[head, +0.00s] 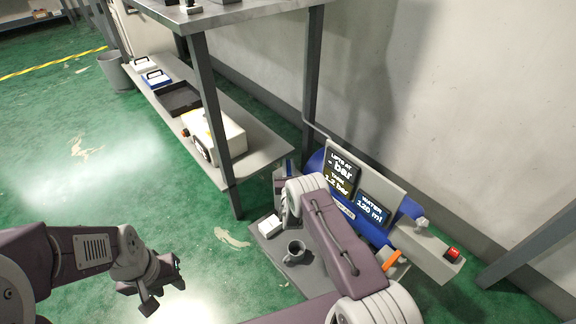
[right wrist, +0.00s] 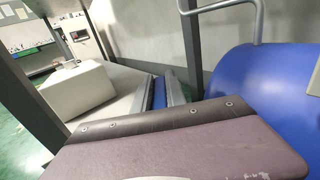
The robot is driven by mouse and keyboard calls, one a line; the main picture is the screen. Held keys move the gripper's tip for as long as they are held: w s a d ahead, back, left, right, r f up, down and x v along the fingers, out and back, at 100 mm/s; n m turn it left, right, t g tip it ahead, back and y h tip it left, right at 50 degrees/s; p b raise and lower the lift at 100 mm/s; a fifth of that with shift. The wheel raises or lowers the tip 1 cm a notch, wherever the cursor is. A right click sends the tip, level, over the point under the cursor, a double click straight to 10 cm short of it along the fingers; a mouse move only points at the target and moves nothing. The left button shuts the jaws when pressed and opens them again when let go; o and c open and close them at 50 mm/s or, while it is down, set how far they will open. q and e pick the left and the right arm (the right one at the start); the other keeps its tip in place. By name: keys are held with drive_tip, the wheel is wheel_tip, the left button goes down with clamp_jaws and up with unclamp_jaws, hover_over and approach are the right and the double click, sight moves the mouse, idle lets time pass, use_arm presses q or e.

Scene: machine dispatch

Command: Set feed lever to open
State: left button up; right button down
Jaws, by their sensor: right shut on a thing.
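The machine is blue and grey, with a screen reading "1.2 bar" (head: 341,173) and another reading "120 ml" (head: 373,209). An orange handle (head: 392,261) shows beside my right forearm; I cannot tell whether it is the feed lever. My right arm reaches across the machine's front and covers part of it, and its fingertips are hidden. In the right wrist view a purple part of mine fills the foreground, with the blue machine body (right wrist: 245,82) behind it. My left gripper (head: 160,290) is open and empty over the floor.
A grey mug (head: 295,252) and a small white box (head: 270,226) stand on the machine's base. A red button (head: 453,254) and a pale knob (head: 421,223) sit at its right. A shelf rack (head: 262,146) with boxes stands behind left. The floor at left is clear.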

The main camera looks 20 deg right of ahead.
drive_tip(key=c, duration=1.4)
unclamp_jaws()
drive_tip(key=shift+o, duration=0.2)
drive_tip(key=shift+s+a+r+p, duration=0.1)
drive_tip(key=shift+s+r+p, duration=0.05)
drive_tip(key=shift+s+p, duration=0.25)
drive_tip(key=p+v, duration=0.4)
drive_tip(key=v, duration=0.4)
drive_tip(key=shift+p, duration=0.35)
